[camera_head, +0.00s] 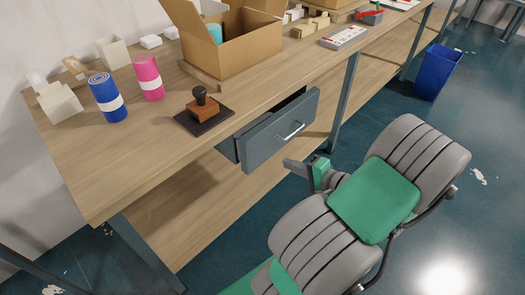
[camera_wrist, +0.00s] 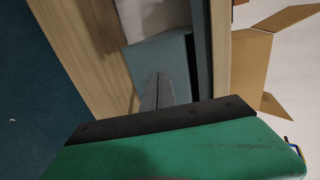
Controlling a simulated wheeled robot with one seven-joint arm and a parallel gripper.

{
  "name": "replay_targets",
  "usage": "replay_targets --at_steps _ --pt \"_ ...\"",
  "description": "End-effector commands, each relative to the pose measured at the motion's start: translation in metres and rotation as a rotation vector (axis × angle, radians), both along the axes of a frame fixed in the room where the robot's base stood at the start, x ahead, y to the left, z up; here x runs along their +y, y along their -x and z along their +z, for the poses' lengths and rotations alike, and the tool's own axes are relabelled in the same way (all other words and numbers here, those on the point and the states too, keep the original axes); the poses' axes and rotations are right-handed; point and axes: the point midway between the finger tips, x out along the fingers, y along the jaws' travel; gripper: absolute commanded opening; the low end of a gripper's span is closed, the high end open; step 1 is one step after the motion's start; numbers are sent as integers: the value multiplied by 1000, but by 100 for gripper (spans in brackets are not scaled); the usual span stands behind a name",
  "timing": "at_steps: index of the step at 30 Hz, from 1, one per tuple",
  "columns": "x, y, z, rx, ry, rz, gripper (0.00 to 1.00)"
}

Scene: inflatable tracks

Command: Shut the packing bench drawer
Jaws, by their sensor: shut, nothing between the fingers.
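The packing bench drawer is pulled out partway, with a dark gap behind its grey-blue front (camera_head: 265,146). The front carries a pale bar handle (camera_head: 291,131). In the wrist view the drawer front (camera_wrist: 145,52) lies just past my fingertips. My gripper (camera_head: 288,163) is below and right of the handle in the head view, its fingers pointing at the drawer front. In the wrist view my gripper (camera_wrist: 159,78) is shut and empty. I cannot tell whether the fingertips touch the front.
The wooden bench top (camera_head: 130,155) holds a stamp on a dark pad (camera_head: 204,112), blue (camera_head: 108,97) and pink (camera_head: 148,77) rolls, and an open cardboard box (camera_head: 238,45). A bench leg (camera_head: 344,98) stands right of the drawer. A blue bin (camera_head: 436,72) stands on open floor.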

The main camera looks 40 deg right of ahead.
Motion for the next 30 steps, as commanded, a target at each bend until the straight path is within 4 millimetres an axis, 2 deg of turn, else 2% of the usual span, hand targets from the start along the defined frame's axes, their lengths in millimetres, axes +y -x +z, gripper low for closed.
replay_targets --at_steps 12,16,21,30 --pt "18 -84 -29 2 0 6 0" --pt "21 -106 -27 2 2 5 0" --pt "23 -119 -27 2 -1 1 0" --pt "23 -120 -27 3 0 0 0"
